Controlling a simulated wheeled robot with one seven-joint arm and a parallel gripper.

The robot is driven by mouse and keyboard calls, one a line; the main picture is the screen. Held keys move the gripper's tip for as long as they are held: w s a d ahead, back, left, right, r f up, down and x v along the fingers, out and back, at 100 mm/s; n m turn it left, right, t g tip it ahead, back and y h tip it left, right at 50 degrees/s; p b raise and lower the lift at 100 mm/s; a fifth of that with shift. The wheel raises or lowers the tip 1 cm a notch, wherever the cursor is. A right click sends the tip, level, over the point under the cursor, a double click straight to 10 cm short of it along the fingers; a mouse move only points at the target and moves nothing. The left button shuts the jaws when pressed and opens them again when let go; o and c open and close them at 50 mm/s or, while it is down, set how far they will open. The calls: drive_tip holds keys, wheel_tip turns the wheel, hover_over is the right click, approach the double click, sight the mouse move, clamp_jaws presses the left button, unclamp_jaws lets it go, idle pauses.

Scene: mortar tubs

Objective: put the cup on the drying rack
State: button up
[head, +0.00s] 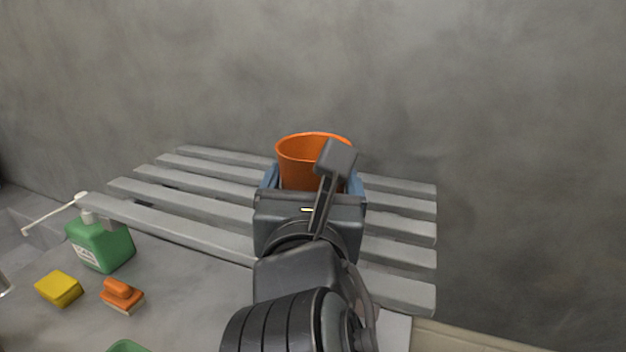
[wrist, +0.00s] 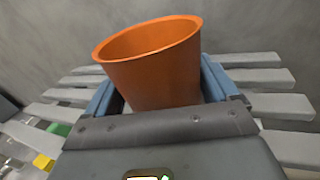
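The orange cup (head: 297,162) is at the back of the slatted grey drying rack (head: 215,223), mouth up. It looks close to upright in the head view and leans left in the wrist view (wrist: 155,75). My gripper (head: 315,185) reaches over the rack with one blue finger on each side of the cup. In the wrist view both fingers (wrist: 160,90) appear to touch the cup's sides, so it looks shut on the cup. The cup's base is hidden by my gripper, so I cannot tell whether it rests on the slats.
A green soap bottle (head: 101,245) with a white spout stands left of the rack. A yellow sponge (head: 58,288) and an orange brush (head: 121,295) lie in front of it. A green thing (head: 127,347) shows at the bottom edge. A grey wall rises behind; several slats either side are bare.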

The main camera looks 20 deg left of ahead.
drive_tip(key=shift+o, duration=0.9)
drive_tip(key=shift+r, duration=0.2)
drive_tip(key=b+v, duration=0.1)
drive_tip(key=v, duration=1.1)
drive_tip(key=shift+b, duration=0.4)
drive_tip(key=shift+f, duration=0.1)
